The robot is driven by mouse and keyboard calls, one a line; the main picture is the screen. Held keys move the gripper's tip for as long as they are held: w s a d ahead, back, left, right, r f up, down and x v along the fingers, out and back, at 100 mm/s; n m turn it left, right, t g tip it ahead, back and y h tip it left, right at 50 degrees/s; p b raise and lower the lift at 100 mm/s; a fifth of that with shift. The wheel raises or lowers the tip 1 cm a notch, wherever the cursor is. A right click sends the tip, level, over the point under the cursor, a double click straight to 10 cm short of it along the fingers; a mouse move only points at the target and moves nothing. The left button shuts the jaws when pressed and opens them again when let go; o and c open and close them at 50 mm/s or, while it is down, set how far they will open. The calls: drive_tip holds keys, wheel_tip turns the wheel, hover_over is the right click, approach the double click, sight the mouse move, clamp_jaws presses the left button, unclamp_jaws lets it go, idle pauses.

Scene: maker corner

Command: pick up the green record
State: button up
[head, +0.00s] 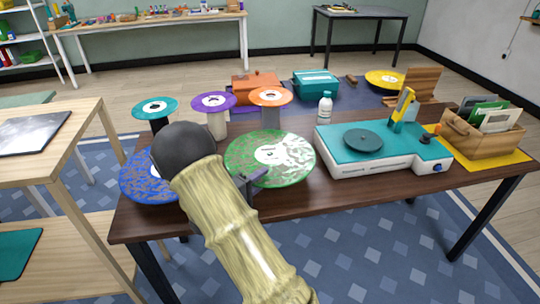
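The green record (292,166) is a flat disc with a white mottled pattern and a white label. It lies roughly level at the middle of the brown table, left of the record player. My arm crosses in front of its left side. My gripper (256,184) shows only as a small grey part at the record's lower left edge. My arm hides most of it, so I cannot tell whether its fingers are open or shut, or whether they touch the record. What is under the record is hidden.
A blue record (143,185) lies left, partly behind my arm. Teal (155,106), purple (214,100) and orange (270,95) records sit on stands behind. A white bottle (324,108), the teal-topped player (375,145) and a wooden record crate (478,140) stand to the right.

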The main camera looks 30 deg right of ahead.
drive_tip(key=shift+w+d, duration=0.2)
drive_tip(key=shift+d, duration=0.25)
clamp_jaws()
drive_tip(key=shift+r, duration=0.15)
wheel_tip(320, 180, up, 10)
drive_tip(key=shift+f+p, duration=0.1)
drive_tip(key=shift+p, duration=0.45)
drive_tip(key=shift+f, duration=0.1)
idle(0.5)
